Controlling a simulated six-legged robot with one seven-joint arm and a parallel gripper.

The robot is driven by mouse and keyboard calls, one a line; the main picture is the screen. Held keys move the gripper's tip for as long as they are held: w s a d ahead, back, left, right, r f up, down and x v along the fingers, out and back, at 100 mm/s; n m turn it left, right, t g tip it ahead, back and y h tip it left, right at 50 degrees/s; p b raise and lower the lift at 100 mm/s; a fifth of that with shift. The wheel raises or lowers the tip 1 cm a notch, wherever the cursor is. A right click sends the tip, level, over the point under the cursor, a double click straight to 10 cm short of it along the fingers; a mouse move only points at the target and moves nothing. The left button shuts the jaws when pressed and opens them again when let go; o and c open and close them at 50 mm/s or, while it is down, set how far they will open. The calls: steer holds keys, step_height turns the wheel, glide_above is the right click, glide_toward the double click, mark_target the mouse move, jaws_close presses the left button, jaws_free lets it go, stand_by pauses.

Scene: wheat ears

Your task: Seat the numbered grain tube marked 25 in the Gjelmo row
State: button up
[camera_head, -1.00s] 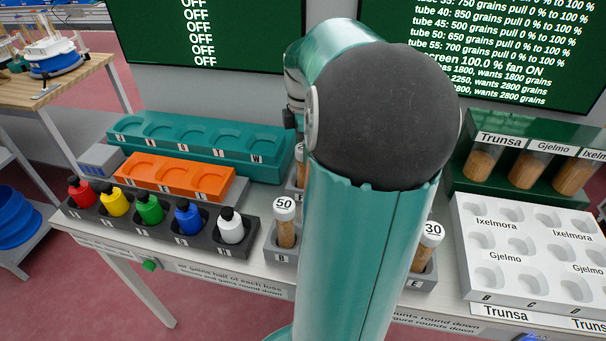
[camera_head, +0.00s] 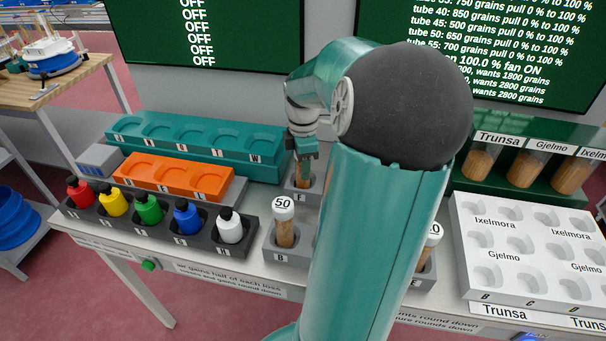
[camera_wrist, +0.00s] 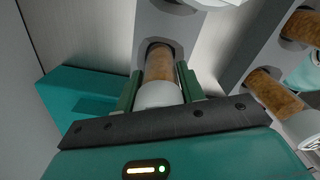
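My gripper (camera_head: 303,155) is over the holder marked F (camera_head: 303,196), behind the tube marked 50 (camera_head: 284,222). In the wrist view, its two green fingers (camera_wrist: 161,85) stand on either side of the white cap of a tube (camera_wrist: 160,65) of brown grain. That tube sits in a grey holder (camera_wrist: 145,28). Its number is not readable, and I cannot tell whether the fingers press on the cap. No tube clearly marked 25 shows. The white rack (camera_head: 470,238) at the right has Gjelmo labels (camera_head: 504,256) beside empty sockets.
The tube marked 30 (camera_head: 431,236) is partly hidden by my arm. Coloured bottles (camera_head: 150,208) stand in a dark rack at the left, with an orange tray (camera_head: 190,178) behind. Labelled grain bins (camera_head: 526,166) stand behind the white rack. More tubes (camera_wrist: 272,92) are close at right in the wrist view.

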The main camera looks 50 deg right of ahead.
steer(key=shift+r, duration=0.1)
steer(key=shift+c, duration=0.2)
steer(key=shift+r, duration=0.6)
steer(key=s+a+r, duration=0.7)
steer(key=s+r, duration=0.4)
steer(key=s, duration=0.1)
steer(key=shift+a+r, duration=0.15)
steer(key=shift+r, duration=0.15)
